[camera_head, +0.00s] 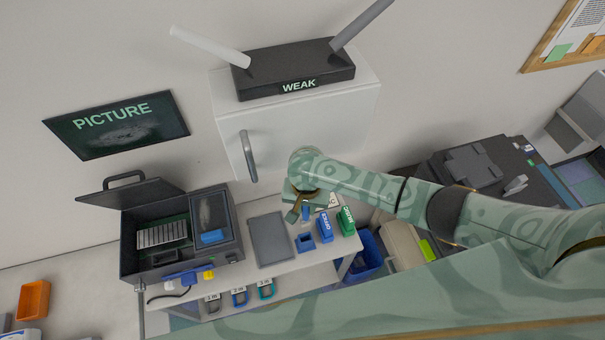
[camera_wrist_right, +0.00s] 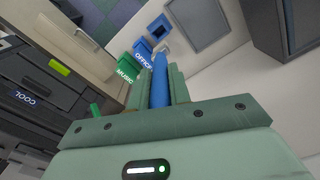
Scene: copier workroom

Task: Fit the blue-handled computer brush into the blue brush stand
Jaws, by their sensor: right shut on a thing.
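My right gripper (camera_head: 303,206) is above the shelf top, shut on the blue-handled computer brush (camera_head: 306,214). In the right wrist view the brush's blue handle (camera_wrist_right: 160,82) stands between the two fingers of the gripper (camera_wrist_right: 161,88); its bristles cannot be made out. The blue brush stand (camera_head: 305,243) is a small square block with a dark opening, on the white shelf top just below the gripper in the head view. The stand also shows in the wrist view (camera_wrist_right: 159,27), beyond the brush and apart from it in the picture. My left gripper is out of view.
A blue OFFICE box (camera_head: 325,227) and a green MUSIC box (camera_head: 346,222) stand close right of the stand. A flat grey panel (camera_head: 270,240) lies to its left. An open dark case (camera_head: 179,260) is farther left. A blue bin (camera_head: 368,258) sits lower right.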

